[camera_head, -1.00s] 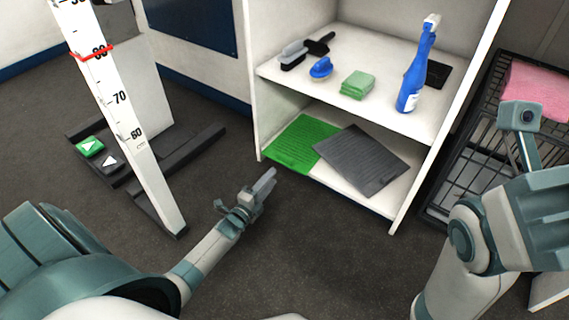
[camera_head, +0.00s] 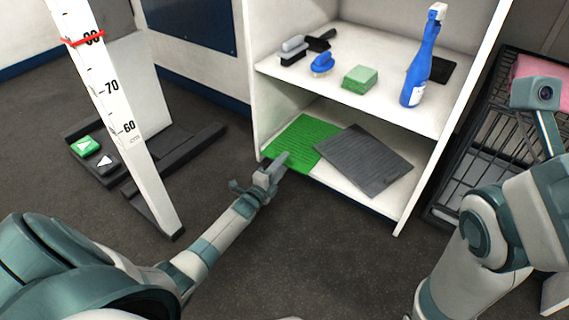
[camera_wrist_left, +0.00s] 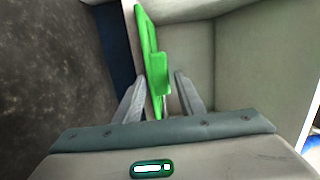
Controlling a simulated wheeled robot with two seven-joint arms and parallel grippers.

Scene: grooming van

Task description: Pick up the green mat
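The green mat (camera_head: 298,139) lies at the left of the cabinet's lower shelf, its right part under a dark grey mat (camera_head: 364,160). My left gripper (camera_head: 276,168) is at the mat's front edge, at the shelf's front. In the left wrist view, the green mat (camera_wrist_left: 153,55) shows nearly edge-on, with its near end between the two fingers of the left gripper (camera_wrist_left: 158,100). The fingers are apart, with gaps beside the mat; I cannot tell whether either touches it. My right arm is at the right, its gripper out of view.
A black wire crate (camera_head: 490,125) stands right of the cabinet. A measuring post (camera_head: 112,100) stands left. Floor before the cabinet is clear.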

